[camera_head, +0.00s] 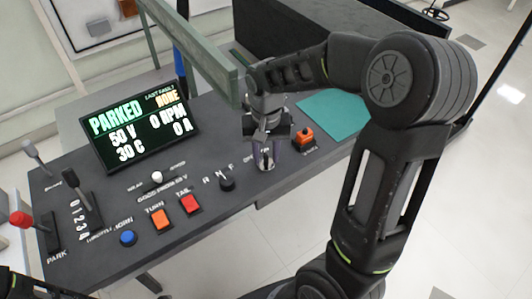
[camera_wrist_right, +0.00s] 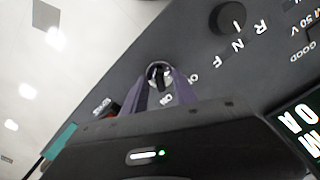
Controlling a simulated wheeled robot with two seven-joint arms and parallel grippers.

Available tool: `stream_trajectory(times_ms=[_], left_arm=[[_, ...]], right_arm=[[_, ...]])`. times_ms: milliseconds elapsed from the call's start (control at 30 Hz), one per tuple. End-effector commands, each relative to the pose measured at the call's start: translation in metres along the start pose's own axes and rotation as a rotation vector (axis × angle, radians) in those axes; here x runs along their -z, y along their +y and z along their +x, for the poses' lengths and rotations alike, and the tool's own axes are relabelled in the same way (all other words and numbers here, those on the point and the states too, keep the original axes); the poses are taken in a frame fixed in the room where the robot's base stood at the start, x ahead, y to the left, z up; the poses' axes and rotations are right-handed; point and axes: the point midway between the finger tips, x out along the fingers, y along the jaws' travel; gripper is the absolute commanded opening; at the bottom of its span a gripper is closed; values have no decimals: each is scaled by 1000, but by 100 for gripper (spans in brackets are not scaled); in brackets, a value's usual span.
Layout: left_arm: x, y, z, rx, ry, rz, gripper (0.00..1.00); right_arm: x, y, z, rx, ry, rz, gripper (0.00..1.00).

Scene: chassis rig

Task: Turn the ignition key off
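The ignition switch (camera_head: 265,161) is a round silver lock on the dark console, between the gear selector and an orange button. In the right wrist view its dark key (camera_wrist_right: 158,74) stands in the lock, with white lettering beside it. My right gripper (camera_head: 266,151) points down over the switch. In the right wrist view its two purple fingers (camera_wrist_right: 160,86) stand on either side of the key, with a gap between them. I cannot tell whether a finger touches the key. My left gripper's fingers are not seen; only a dark piece of my left arm shows at the bottom left corner.
A display (camera_head: 138,123) reads PARKED, 0 RPM. The gear selector knob (camera_head: 227,183) is left of the switch, the orange button (camera_head: 304,138) right. Red (camera_head: 189,204), orange and blue buttons and levers fill the left. A green bar (camera_head: 190,45) rises behind. A teal mat (camera_head: 335,113) lies right.

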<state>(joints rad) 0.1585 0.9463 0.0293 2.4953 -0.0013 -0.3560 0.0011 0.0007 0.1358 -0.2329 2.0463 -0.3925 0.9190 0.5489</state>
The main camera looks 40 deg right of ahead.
Motion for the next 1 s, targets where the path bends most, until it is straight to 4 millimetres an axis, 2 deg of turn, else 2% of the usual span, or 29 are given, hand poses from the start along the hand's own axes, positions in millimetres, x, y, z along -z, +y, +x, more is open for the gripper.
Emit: stream_trajectory(times_ms=[67,467,1000], left_arm=[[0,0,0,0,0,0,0],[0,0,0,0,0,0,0],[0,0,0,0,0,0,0]], right_arm=[[0,0,0,0,0,0,32],[0,0,0,0,0,-1,0],[0,0,0,0,0,-7,0]])
